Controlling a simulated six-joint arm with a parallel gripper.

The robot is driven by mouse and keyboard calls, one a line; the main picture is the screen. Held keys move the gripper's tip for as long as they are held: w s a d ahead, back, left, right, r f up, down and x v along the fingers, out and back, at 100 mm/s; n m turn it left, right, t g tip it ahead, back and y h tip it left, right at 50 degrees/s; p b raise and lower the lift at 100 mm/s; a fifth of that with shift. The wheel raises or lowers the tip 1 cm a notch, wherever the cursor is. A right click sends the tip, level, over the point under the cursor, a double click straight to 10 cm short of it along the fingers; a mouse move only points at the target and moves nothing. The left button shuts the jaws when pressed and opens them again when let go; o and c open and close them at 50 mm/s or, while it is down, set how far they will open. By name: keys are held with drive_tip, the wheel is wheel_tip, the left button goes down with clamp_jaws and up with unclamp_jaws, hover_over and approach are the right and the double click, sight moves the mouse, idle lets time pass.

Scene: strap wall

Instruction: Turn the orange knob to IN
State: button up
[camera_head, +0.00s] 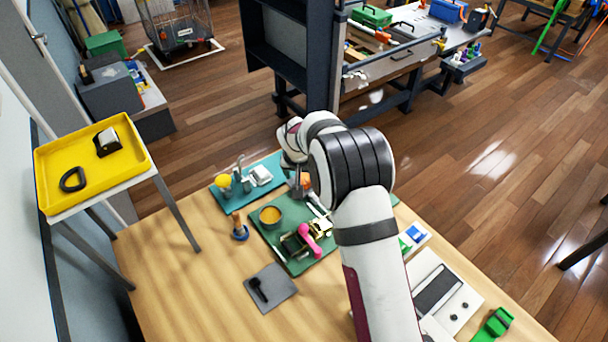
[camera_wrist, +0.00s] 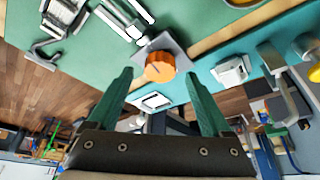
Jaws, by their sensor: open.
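The orange knob (camera_wrist: 160,66) sits on a grey square plate on the green board (camera_wrist: 210,22) in the wrist view. A thin dark mark shows on its face; I cannot read any IN marking. In the head view a little of the orange knob (camera_head: 305,180) shows beside my arm, which hides most of it. My gripper (camera_wrist: 160,75) is open, with one green finger on each side of the knob in the picture. The fingers look empty, and I see no contact with the knob. The fingers are hidden in the head view.
A teal board (camera_head: 228,203) with small fixtures lies behind the green one. A pink-handled clamp (camera_head: 311,238), a yellow-topped round tin (camera_head: 270,215) and a wooden peg (camera_head: 238,226) stand nearby. A yellow tray (camera_head: 60,155) is at left.

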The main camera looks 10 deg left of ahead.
drive_tip(key=shift+x, duration=0.8)
clamp_jaws()
